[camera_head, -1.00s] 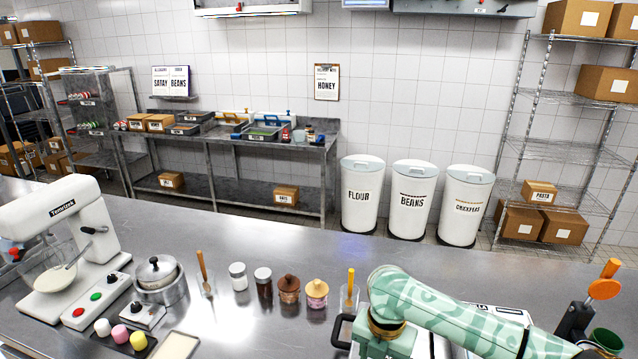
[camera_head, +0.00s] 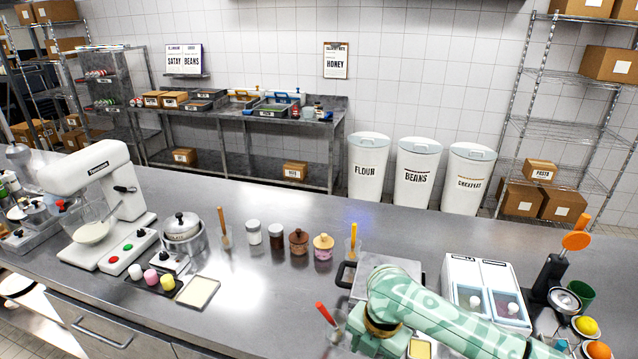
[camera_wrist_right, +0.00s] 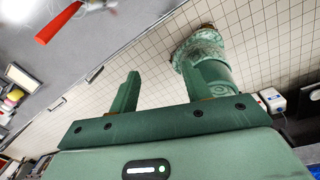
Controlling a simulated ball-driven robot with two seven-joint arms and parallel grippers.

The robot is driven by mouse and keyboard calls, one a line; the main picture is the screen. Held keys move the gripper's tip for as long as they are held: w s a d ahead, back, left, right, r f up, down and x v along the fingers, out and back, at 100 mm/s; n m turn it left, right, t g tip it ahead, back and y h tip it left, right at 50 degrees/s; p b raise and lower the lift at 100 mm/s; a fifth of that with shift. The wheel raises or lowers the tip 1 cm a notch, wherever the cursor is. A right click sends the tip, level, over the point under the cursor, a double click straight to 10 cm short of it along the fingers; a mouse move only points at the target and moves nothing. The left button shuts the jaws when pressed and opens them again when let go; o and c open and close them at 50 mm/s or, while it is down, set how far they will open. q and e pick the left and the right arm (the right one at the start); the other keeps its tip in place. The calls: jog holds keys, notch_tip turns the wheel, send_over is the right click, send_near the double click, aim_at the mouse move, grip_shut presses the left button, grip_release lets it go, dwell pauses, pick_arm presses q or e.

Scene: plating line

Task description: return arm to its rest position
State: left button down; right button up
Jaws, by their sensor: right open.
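My right arm (camera_head: 420,310), pale green and patterned, reaches in from the lower right in the head view, above the front of the steel counter. Its gripper is hidden there. In the right wrist view my right gripper (camera_wrist_right: 160,82) has its two green fingers wide apart, with nothing between them. A green patterned rounded part of my own body shows behind the right-hand finger. My left arm and left gripper are not in view.
A white two-part dispenser (camera_head: 487,285), a green cup (camera_head: 580,295) and fruit are to the right. The counter's middle (camera_head: 270,290) is clear.

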jog(key=s+a+m+t+y, duration=0.2)
jog(key=s+a+m+t, duration=0.15)
jog(key=s+m, duration=0.4)
jog(key=s+d+r+m+t+h, duration=0.2)
jog(key=s+d+m+h, duration=0.4)
jog(key=d, duration=0.5)
jog(key=s+d+r+m+t+h, duration=0.15)
jog(key=s+d+m, duration=0.35)
jog(key=d+m, duration=0.5)
jog(key=s+a+f+g+y+b, duration=0.1)
jog(key=s+f+b, duration=0.15)
jog(key=f, duration=1.05)
jog(key=s+a+f+n+g+y+b, duration=0.15)
jog(key=f+b, duration=0.25)
jog(key=f, duration=0.8)
jog(key=s+f+g+y+b, duration=0.1)
jog(key=f+b, duration=0.2)
jog(key=f, duration=1)
jog(key=s+f+m+g+y+b, duration=0.1)
jog(key=s+f+m+g+b, duration=0.2)
jog(key=s+f, duration=1.6)
jog(key=f+b, duration=0.1)
jog(key=b, duration=0.3)
jog(key=shift+f, duration=0.4)
jog(key=shift+s, duration=0.1)
